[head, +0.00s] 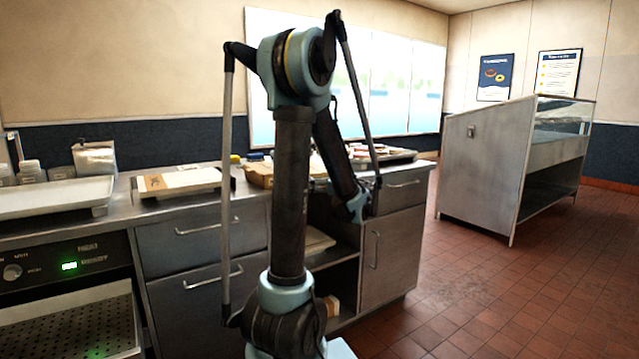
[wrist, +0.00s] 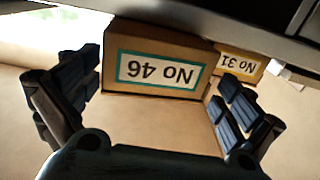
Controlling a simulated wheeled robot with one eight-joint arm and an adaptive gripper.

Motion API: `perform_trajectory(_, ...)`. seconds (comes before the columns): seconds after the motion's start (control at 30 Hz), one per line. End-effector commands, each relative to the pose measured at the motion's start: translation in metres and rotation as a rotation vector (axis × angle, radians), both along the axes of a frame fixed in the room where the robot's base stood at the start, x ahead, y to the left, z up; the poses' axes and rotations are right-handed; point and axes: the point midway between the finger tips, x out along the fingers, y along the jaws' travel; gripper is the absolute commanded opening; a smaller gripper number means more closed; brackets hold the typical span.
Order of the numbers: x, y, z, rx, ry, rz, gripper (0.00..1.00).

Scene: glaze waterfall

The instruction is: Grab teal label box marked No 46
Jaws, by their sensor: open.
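In the wrist view a brown cardboard box (wrist: 150,49) has a white label with a teal border reading No 46, upside down in the picture. My gripper (wrist: 160,100) is open and empty, with one black finger on each side of the view. The box lies just beyond the fingertips, roughly between them; I cannot tell whether either finger touches it. In the head view my arm stands in front of the counter, and the gripper's fingers and the teal-label box cannot be made out.
A second box (wrist: 238,64) with a yellow-bordered No 31 label sits right beside the first. A dark edge runs above both in the wrist view. In the head view a metal counter (head: 195,208) holds trays, and a display case (head: 487,165) stands right on open tiled floor.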

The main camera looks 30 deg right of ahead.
Motion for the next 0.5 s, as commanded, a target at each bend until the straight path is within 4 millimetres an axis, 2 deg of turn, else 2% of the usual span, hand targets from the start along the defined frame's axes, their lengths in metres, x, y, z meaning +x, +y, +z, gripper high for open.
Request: perform_trajectory(0.5,-0.074,-0.011,-0.001,0.000,0.001,-0.005,1.00)
